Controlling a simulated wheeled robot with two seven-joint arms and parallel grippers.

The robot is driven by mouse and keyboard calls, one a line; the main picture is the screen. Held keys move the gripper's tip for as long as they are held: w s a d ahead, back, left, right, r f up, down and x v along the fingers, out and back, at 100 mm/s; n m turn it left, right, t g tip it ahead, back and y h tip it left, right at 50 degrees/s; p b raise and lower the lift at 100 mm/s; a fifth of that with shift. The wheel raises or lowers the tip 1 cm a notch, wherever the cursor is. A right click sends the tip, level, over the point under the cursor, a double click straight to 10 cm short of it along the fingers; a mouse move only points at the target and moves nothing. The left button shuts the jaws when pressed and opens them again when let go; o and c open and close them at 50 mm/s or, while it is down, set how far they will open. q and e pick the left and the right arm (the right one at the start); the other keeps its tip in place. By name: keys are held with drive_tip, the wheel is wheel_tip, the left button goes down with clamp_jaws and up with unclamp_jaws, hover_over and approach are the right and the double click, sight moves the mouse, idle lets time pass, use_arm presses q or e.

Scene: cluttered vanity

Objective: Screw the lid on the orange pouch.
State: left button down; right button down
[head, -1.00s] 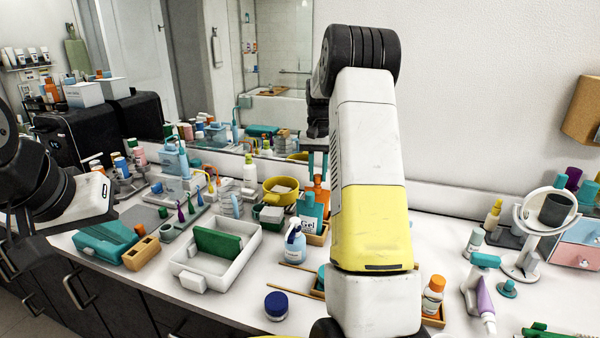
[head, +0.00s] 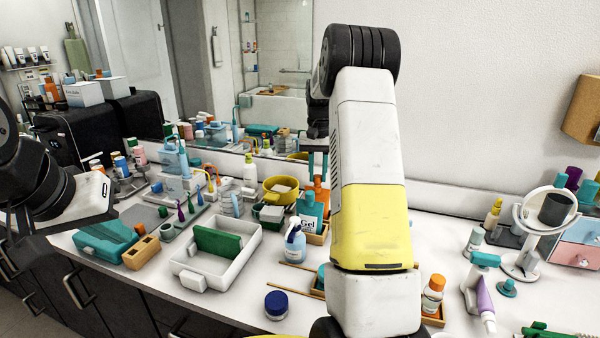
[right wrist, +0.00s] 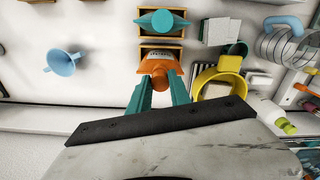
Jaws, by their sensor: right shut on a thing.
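The orange pouch (right wrist: 160,54) stands in a wooden holder in the right wrist view. In the head view only a strip of orange (head: 321,188) shows between the teal Gel pouch and my right arm. My right gripper (right wrist: 160,93) has its teal fingers on either side of a round orange lid (right wrist: 158,74) at the pouch's top. Its fingers (head: 318,162) point down over the pouch in the head view. Whether the lid is seated on the spout I cannot tell. My left gripper (head: 95,197) is at the far left, away from the pouch; its fingers are not visible.
A teal Gel pouch (head: 309,210) stands just in front of the orange one. A yellow pot (right wrist: 207,82) is close beside my right fingers. A light-blue funnel-shaped thing (right wrist: 63,62) stands on the other side. A white tray (head: 244,262) and blue-lidded jar (head: 276,304) are nearer the front.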

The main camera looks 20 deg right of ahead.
drive_tip(key=shift+f, duration=0.55)
idle(0.9)
drive_tip(key=c, duration=1.7)
unclamp_jaws()
clamp_jaws()
drive_tip(key=m, duration=0.4)
drive_tip(key=shift+m, duration=0.3)
drive_tip(key=m, duration=0.4)
drive_tip(key=shift+w, duration=0.1)
drive_tip(key=shift+m, duration=0.3)
